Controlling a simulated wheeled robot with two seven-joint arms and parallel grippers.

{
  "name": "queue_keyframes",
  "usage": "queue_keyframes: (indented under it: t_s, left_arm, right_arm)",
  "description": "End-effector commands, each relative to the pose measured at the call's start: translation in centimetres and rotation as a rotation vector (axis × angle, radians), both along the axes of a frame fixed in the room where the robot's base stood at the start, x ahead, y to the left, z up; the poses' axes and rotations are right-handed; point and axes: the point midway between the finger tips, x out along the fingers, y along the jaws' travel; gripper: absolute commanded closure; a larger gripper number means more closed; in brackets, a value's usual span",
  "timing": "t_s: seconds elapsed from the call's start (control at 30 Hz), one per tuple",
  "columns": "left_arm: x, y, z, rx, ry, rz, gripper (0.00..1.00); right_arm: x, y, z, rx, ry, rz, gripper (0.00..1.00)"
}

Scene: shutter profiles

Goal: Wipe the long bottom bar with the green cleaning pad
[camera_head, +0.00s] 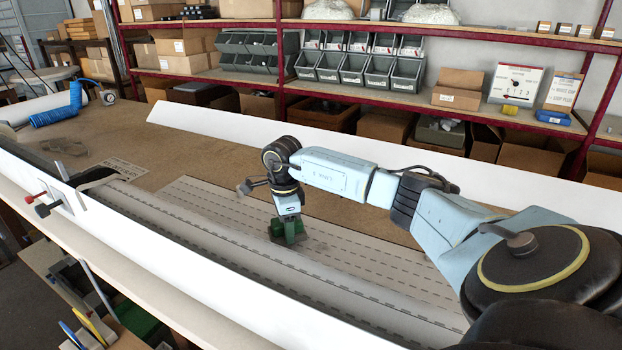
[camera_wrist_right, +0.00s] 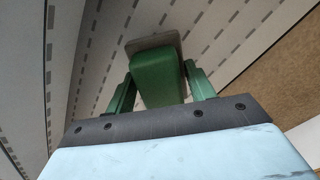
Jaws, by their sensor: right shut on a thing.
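The green cleaning pad (camera_wrist_right: 158,78) is a green block with a grey-brown sole, between the two green fingers of my right gripper (camera_wrist_right: 160,88) in the wrist view. In the head view my right gripper (camera_head: 288,230) points down over the dashed grey shutter profiles, shut on the pad. The pad is mostly hidden there by the fingers, and I cannot tell whether its sole touches the surface. A long grey bar (camera_head: 215,250) runs diagonally along the near side of the profiles, in front of the gripper. My left gripper is not in view.
A long white rail (camera_head: 170,255) edges the near side of the bench, with a clamp (camera_head: 48,207) at its left. Another white strip (camera_head: 230,131) lies behind. Shelves with grey bins (camera_head: 345,70) stand behind.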

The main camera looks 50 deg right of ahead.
Motion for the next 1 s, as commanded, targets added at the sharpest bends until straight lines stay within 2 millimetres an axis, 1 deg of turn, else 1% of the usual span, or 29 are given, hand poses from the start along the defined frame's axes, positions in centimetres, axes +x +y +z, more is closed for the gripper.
queue_keyframes:
  t_s: [0.03, 0.53, 0.67, 1.0]
  left_arm:
    - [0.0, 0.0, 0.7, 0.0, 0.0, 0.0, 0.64]
    - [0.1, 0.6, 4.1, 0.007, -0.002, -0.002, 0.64]
    - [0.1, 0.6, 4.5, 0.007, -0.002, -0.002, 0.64]
    - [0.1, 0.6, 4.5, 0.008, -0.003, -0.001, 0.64]
  right_arm:
    - [-0.2, 0.0, 0.6, 0.0, 0.005, 0.0, 0.64]
    - [-0.7, -0.6, 5.0, 0.001, 0.004, -0.011, 0.64]
    - [-0.8, -0.7, 5.5, 0.001, 0.004, -0.013, 0.64]
    - [-0.8, -0.7, 5.5, 0.001, 0.005, -0.014, 0.64]
